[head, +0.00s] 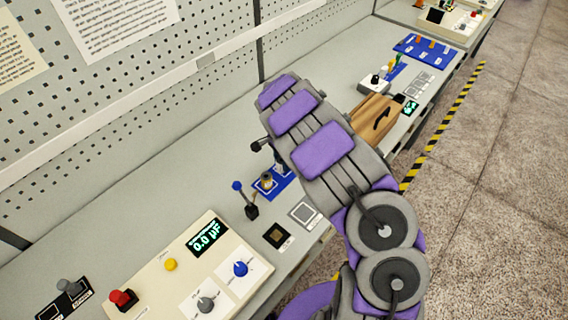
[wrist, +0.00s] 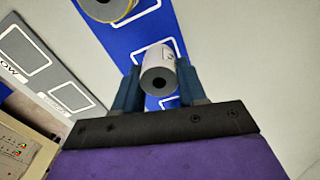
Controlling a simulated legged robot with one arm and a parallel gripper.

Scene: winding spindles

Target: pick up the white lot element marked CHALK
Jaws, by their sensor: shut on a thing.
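In the wrist view a white cylindrical element (wrist: 159,70) with a dark round hole in its grey end sits between the blue fingers of my gripper (wrist: 158,76). My gripper is shut on it. A scrap of dark marking shows on its side, too small to read. Behind it lies a blue board (wrist: 128,42) with white outlined rectangles. I cannot tell whether the element still touches the board. In the head view my arm hides most of the fingers and the white element; the blue board (head: 284,184) shows beside them.
Another element with a yellow edge (wrist: 107,6) is on the board above the held one. A grey strip with outlined slots (wrist: 45,65) lies to the left. In the head view a blue-knobbed lever (head: 250,207), a meter panel (head: 205,270) and a wooden box (head: 376,118) are nearby.

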